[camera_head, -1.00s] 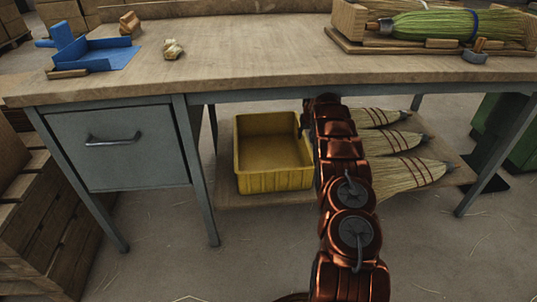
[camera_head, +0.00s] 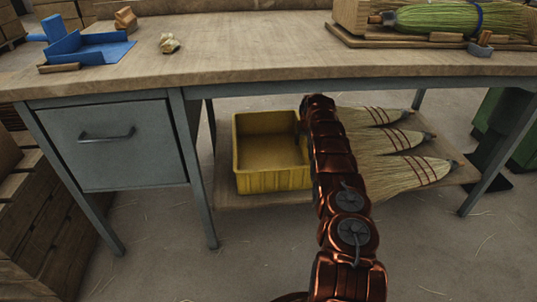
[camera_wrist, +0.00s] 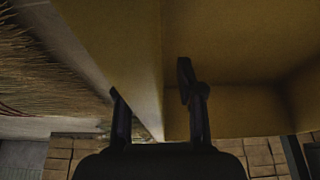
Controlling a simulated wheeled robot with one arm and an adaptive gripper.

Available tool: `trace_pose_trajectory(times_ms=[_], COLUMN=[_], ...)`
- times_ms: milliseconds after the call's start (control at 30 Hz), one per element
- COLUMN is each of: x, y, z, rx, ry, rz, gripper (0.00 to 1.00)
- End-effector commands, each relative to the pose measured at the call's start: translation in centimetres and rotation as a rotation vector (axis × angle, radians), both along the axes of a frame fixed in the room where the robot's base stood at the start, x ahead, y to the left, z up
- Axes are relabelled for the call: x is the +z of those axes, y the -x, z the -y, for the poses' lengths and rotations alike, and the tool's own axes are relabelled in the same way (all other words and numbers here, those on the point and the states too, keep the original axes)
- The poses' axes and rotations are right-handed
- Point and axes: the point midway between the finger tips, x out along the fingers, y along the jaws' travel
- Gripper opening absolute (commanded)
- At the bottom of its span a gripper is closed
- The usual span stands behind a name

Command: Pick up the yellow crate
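The yellow crate (camera_head: 272,180) is an open, empty-looking bin on the low shelf under the workbench. In the head view its right side is partly hidden by my copper-coloured arm. My gripper shows as a dark finger at the crate's right rim; the rest is hidden there. In the wrist view, my gripper (camera_wrist: 149,78) straddles a wall of the crate (camera_wrist: 235,45). One finger is inside the crate and the other is outside. The fingers are apart, with a visible gap between the inner finger and the wall.
Straw broom heads (camera_head: 405,172) lie on the shelf (camera_head: 222,180) right of the crate and my arm. The workbench top (camera_head: 250,66) overhangs the crate. A drawer unit (camera_head: 112,145) stands to the left. Bench legs flank the shelf, and the floor in front is clear.

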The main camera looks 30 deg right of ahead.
Motion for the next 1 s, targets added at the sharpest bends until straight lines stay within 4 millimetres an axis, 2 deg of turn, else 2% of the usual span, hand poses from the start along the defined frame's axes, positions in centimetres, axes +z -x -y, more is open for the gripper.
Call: trace_pose_trajectory(times_ms=[67,433,1000], x=[0.06,0.07,0.09], y=[0.06,-0.05,-0.15], z=[0.11,-0.06,-0.21], rx=[-0.001,0.001,0.003], ry=[0.0,0.001,0.001], rz=[0.0,0.001,0.001], gripper=[0.38,0.0,0.0])
